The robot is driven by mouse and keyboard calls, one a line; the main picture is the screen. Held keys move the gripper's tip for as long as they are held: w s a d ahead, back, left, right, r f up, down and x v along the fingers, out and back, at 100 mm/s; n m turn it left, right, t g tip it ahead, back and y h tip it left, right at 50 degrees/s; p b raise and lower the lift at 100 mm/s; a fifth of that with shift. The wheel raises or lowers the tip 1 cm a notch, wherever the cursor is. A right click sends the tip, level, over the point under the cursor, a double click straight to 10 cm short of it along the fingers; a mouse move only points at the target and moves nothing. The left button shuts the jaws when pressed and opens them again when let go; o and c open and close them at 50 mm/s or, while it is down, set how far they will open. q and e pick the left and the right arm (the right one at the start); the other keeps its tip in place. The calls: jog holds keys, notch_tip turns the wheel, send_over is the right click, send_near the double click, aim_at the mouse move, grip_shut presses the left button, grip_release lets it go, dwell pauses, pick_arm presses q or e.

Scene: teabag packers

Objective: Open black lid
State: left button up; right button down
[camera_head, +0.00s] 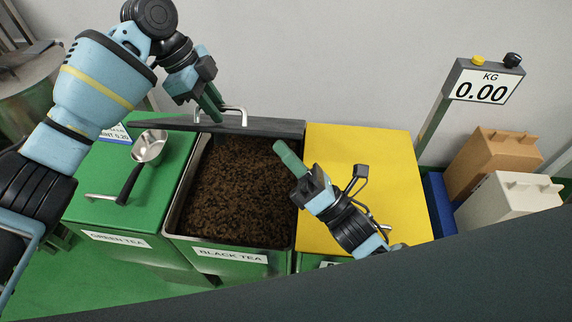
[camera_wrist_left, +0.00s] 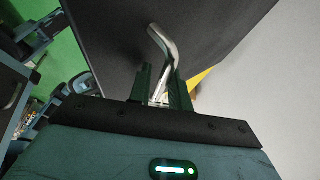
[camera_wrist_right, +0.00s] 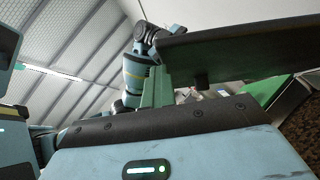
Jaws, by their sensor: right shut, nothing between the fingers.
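The black lid (camera_head: 180,125) stands raised on edge along the back of the black tea bin (camera_head: 216,255), seen nearly edge-on. Its metal handle (camera_head: 243,112) is on the far side. My left gripper (camera_head: 217,113) is at the handle. In the left wrist view, the handle (camera_wrist_left: 162,42) passes between the narrowly spaced fingers (camera_wrist_left: 160,88), which look closed on it. My right gripper (camera_head: 282,150) is shut and empty above the right edge of the bin. In the right wrist view its fingers (camera_wrist_right: 156,85) are together, and the lid (camera_wrist_right: 235,48) shows beyond them.
Dark loose tea (camera_head: 235,190) fills the open bin. A metal scoop (camera_head: 150,146) lies on the green lid (camera_head: 105,180) at left. A yellow lid (camera_head: 350,150) covers the bin at right. A scale display (camera_head: 482,88) reads 0.00. Brown (camera_head: 490,160) and white (camera_head: 505,200) containers stand far right.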

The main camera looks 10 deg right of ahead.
pick_arm(q)
jog(key=shift+o, duration=0.3)
jog(key=shift+s+f, duration=0.15)
jog(key=shift+f, duration=0.25)
pick_arm(e)
jog(key=shift+w+d, duration=0.2)
jog(key=shift+w, duration=0.05)
pick_arm(q)
jog(key=shift+a+r, duration=0.15)
jog(key=shift+r, duration=0.3)
jog(key=v, duration=1.2)
pick_arm(e)
jog(key=shift+s+a+f, duration=0.1)
jog(key=shift+f, duration=0.1)
